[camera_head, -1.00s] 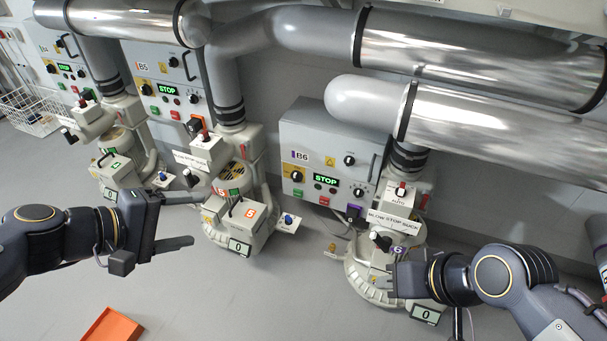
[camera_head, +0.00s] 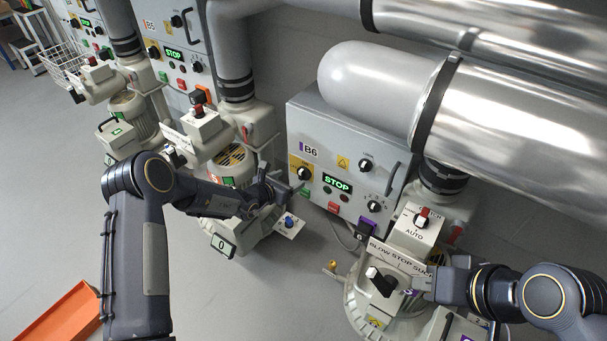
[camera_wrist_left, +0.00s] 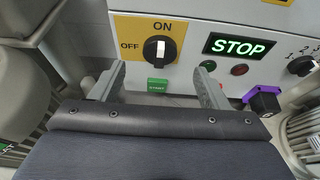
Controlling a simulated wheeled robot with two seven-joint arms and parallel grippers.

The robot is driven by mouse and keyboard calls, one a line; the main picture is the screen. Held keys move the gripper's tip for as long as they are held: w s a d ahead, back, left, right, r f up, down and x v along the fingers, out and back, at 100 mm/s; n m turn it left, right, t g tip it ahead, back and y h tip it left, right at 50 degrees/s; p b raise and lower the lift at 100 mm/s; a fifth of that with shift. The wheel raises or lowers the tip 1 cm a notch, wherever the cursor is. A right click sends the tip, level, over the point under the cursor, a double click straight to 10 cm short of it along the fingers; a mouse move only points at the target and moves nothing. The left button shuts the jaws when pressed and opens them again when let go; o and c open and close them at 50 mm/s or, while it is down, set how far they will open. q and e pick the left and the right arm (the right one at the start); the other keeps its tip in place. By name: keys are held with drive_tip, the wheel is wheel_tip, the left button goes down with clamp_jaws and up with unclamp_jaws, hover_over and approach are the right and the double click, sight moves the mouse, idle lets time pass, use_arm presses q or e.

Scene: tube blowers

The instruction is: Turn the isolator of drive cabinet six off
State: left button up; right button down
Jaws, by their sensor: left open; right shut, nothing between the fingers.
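Drive cabinet B6 (camera_head: 345,160) is a grey box on the wall with a green STOP display. Its isolator (camera_head: 304,174) is a black rotary knob on a yellow plate at the cabinet's left. In the left wrist view the isolator (camera_wrist_left: 158,50) has its white mark upright, toward ON; OFF is printed to its left. My left gripper (camera_head: 291,190) is open just in front of the cabinet's lower left. In its wrist view, the fingertips (camera_wrist_left: 160,82) are apart, just below the knob, with nothing between them. My right gripper (camera_head: 424,284) is shut and empty beside the blower's selector.
A green START button (camera_wrist_left: 158,85) sits just below the isolator. A purple-framed connector (camera_wrist_left: 262,98) is to the right. The blower under B6 has a BLOW STOP SUCK plate (camera_head: 398,262). Cabinet B5 (camera_head: 170,40) stands left. An orange tray (camera_head: 62,322) lies on the floor.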

sight(300, 174)
use_arm(q)
drive_tip(key=b+x, duration=0.2)
drive_tip(key=x, duration=0.3)
drive_tip(key=shift+w+d+f, duration=0.1)
drive_tip(key=shift+w, duration=0.05)
drive_tip(key=shift+w+d+f+b, duration=0.1)
drive_tip(key=shift+w+d+b, duration=0.25)
drive_tip(key=shift+w, duration=0.1)
drive_tip(key=c, duration=1)
